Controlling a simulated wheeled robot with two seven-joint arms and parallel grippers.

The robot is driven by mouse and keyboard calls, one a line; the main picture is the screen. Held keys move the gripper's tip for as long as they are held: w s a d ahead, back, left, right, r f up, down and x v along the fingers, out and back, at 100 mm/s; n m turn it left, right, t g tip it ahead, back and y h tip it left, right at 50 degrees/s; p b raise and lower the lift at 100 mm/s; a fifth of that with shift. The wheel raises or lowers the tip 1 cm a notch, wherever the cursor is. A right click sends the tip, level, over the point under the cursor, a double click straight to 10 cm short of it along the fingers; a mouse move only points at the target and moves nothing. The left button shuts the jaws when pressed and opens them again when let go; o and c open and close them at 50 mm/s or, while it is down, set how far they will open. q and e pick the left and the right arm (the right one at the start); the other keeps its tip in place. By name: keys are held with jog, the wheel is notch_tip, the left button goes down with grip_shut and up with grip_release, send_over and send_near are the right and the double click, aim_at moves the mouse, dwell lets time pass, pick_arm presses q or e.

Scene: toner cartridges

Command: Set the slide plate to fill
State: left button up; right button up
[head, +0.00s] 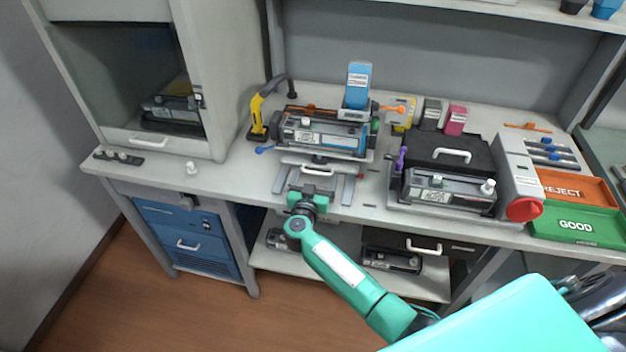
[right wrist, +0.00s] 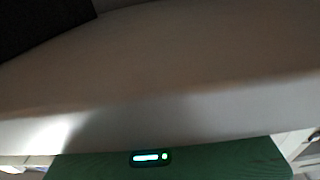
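The slide plate (head: 290,159) is a light grey plate with a white handle (head: 317,170), in the middle of the bench in the head view. It sits between two grey rails (head: 348,190) that run toward the front edge. A grey-black cartridge (head: 310,138) lies above it, under a blue toner bottle (head: 357,86). My right gripper (head: 316,190) is just in front of the handle, at the bench's front edge. Its finger opening and any contact with the handle are unclear. The right wrist view shows mostly a blurred pale surface. My left gripper is not in view.
A yellow-black hand tool (head: 261,110) stands left of the station. A black-lidded unit (head: 448,160) with a red knob (head: 524,209) stands at the right. A small white piece (head: 191,168) stands on the clearer left bench.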

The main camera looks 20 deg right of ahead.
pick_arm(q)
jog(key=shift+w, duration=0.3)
pick_arm(e)
jog(key=shift+o, duration=0.4)
jog(key=shift+s+d, duration=0.1)
jog(key=shift+d, duration=0.15)
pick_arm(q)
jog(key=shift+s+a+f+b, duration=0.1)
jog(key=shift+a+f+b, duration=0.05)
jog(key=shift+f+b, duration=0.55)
pick_arm(e)
jog(key=v, duration=1.3)
jog(key=shift+s+a, duration=0.3)
jog(key=shift+f, duration=0.1)
